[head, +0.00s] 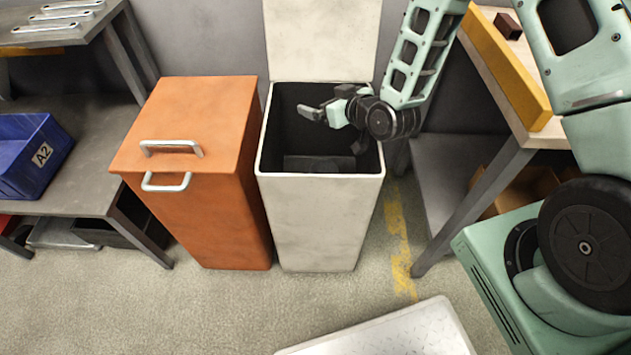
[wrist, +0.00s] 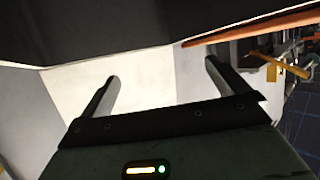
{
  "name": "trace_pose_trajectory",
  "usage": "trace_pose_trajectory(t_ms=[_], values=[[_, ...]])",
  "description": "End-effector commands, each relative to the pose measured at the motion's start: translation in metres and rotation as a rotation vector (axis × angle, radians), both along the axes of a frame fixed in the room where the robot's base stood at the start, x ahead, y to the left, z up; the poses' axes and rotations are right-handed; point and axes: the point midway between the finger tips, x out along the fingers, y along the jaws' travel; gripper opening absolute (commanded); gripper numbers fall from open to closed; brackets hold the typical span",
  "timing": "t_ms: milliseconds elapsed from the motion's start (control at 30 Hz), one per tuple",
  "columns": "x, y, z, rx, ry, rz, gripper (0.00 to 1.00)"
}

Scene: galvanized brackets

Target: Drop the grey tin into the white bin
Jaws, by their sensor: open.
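The white bin (head: 318,225) stands upright on the floor with its lid (head: 322,40) raised at the back. My gripper (head: 325,118) is over the bin's open mouth. In the wrist view its two fingers (wrist: 162,70) are spread apart with nothing between them. The grey tin cannot be made out in either view. A dim grey shape shows low inside the bin, but I cannot tell whether it is the tin or the bin's floor.
An orange bin (head: 215,215) with its lid shut stands close to the left of the white bin. A workbench (head: 535,135) is at the right. A shelf at the left holds a blue crate (head: 30,155) marked A2.

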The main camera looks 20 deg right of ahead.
Motion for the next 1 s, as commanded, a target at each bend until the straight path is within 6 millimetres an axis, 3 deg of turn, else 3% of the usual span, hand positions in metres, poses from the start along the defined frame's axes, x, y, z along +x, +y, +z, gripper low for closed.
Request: trace_pose_trajectory(t_ms=[167, 467, 1000], values=[[-0.019, -0.007, 0.009, -0.001, 0.002, -0.001, 1.00], [-0.078, -0.029, 0.039, 0.000, 0.003, -0.002, 1.00], [-0.111, -0.042, 0.055, 0.000, 0.004, -0.002, 1.00]])
